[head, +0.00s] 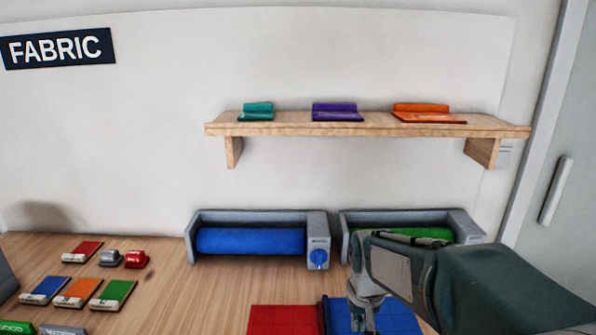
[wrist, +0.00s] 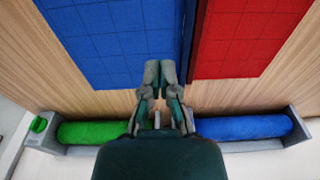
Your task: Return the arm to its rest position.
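My arm comes in from the right in the head view, bent over the table. My gripper (head: 366,318) points down above the blue gridded mat (head: 398,318). In the wrist view the fingertips of my gripper (wrist: 160,74) are together, with nothing between them.
A blue roll unit (head: 250,241) and a green roll unit (head: 419,232) stand against the wall. A wooden shelf (head: 380,128) above holds teal, purple and orange fabric pieces. Colour cards (head: 76,292) and two small stamps (head: 136,259) lie at left. Table between is clear.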

